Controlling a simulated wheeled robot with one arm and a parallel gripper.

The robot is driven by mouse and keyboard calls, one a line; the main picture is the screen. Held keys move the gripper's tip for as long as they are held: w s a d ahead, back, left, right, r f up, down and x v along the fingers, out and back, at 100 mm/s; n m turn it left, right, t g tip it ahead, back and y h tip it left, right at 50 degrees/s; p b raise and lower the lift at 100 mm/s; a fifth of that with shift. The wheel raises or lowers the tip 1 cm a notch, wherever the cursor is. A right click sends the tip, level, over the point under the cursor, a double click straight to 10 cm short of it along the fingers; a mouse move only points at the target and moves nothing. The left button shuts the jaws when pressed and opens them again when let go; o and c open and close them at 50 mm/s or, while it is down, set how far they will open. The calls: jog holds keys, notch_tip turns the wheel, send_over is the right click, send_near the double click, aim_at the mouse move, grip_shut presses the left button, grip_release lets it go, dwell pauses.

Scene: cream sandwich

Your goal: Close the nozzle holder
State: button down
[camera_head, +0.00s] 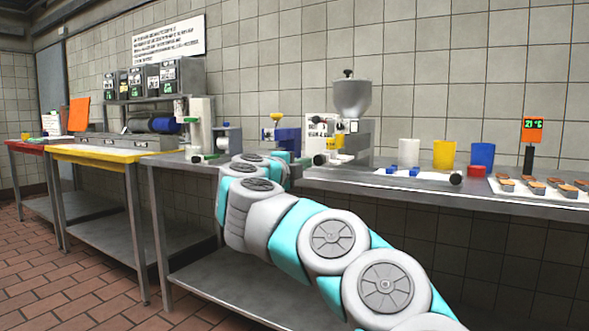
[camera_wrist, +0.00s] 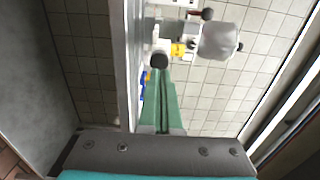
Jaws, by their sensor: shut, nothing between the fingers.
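A filling machine with a grey hopper (camera_head: 351,98) stands on the steel counter against the tiled wall. The hopper (camera_wrist: 218,40) also shows at the top of the wrist view. A yellow part (camera_wrist: 178,50) sits on the machine's front, and a white cylinder with a black round end (camera_wrist: 159,61) is beside it. I cannot tell which part is the nozzle holder or whether it is open. My gripper (camera_wrist: 163,84) has green fingers, shut and empty, pointing toward the machine, with their tips just below the black end in the picture. Contact is unclear.
The steel counter (camera_head: 420,192) carries white, yellow (camera_head: 444,155) and blue cups (camera_head: 482,155) and a tray of small pastries right of the machine. A blue device with a yellow top (camera_head: 277,117) stands left of it.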

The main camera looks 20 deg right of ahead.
aim_at(317, 160)
jog(key=shift+x, duration=1.95)
